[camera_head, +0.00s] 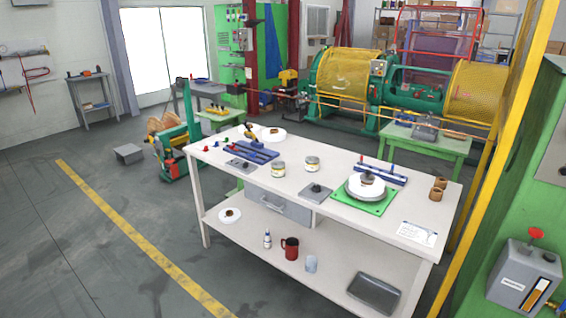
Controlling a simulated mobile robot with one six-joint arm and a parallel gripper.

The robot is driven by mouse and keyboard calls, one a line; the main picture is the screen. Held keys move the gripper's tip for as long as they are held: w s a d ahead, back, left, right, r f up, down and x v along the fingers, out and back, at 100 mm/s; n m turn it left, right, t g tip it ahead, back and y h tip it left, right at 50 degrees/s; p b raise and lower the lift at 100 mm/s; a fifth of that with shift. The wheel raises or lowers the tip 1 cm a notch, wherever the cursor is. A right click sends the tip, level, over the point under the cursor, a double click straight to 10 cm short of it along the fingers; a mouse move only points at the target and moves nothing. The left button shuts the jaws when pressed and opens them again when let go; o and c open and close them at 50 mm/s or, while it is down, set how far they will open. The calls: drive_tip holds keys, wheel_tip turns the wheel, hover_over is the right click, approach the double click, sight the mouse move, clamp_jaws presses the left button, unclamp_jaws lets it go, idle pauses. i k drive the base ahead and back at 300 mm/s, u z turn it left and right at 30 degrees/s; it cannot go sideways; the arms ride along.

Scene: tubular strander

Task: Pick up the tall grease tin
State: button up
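Two small tins with yellowish bands stand near each other on the white workbench (225,160). The left tin (278,169) is a little nearer to me, and the right tin (312,164) stands slightly farther back. They look close in height, so I cannot tell which is the tall grease tin, and their labels are too small to read. Both look upright and apart from other objects. My gripper is not in view.
A blue rack (252,151) lies left of the tins. A green plate (362,201) with a round scale-like item, brown cups (438,188) and a paper sheet (417,233) are to the right.

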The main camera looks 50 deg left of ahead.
sight(311, 164)
drive_tip(key=z, duration=0.1)
drive_tip(key=k, duration=0.2)
drive_tip(key=u, duration=1.95)
drive_tip(key=k, duration=0.9)
drive_tip(key=z, duration=0.2)
drive_tip(key=i, duration=0.7)
drive_tip(key=u, duration=0.05)
